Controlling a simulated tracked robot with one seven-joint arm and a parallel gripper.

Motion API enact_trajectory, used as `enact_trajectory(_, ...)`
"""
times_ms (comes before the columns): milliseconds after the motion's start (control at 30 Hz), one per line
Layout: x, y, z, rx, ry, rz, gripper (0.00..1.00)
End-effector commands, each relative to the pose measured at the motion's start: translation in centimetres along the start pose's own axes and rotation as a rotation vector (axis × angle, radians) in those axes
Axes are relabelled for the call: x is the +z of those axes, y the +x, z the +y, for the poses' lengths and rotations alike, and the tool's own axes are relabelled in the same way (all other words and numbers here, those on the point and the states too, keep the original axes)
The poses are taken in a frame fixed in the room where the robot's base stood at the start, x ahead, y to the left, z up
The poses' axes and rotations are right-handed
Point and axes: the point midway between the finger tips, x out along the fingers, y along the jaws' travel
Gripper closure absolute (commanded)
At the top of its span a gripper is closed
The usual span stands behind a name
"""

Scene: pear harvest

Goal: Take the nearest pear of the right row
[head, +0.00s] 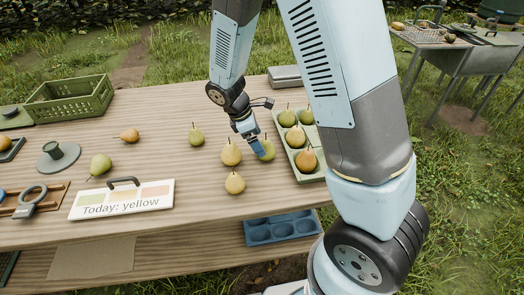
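On the table, a yellow pear (235,183) stands nearest in the right-hand group, with another yellow pear (231,153) behind it and a green pear (197,134) farther back. A yellow-green pear (266,149) is right at my gripper (257,150), partly hidden by a finger. I cannot tell whether the fingers hold it or are only beside it. My gripper points down, left of the green tray, behind and right of the nearest yellow pear and apart from it. Farther left lie an orange-yellow pear (130,136) and a green pear (101,165).
A pale green tray (312,178) holds several pears at the table's right side. A sign (122,200) reads "Today: yellow". A green crate (70,103) stands back left. A blue tray (283,228) is on the lower shelf. My arm hides part of the right side.

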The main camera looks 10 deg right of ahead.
Motion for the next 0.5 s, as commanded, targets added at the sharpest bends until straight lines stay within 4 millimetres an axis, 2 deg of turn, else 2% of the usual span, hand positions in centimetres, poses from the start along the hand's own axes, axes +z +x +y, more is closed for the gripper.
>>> enact_trajectory(267,0.1,1.8,-0.1,-0.001,0.000,0.000,0.00)
enact_trajectory(500,0.5,5.0,-0.3,-0.002,0.000,-0.002,0.00)
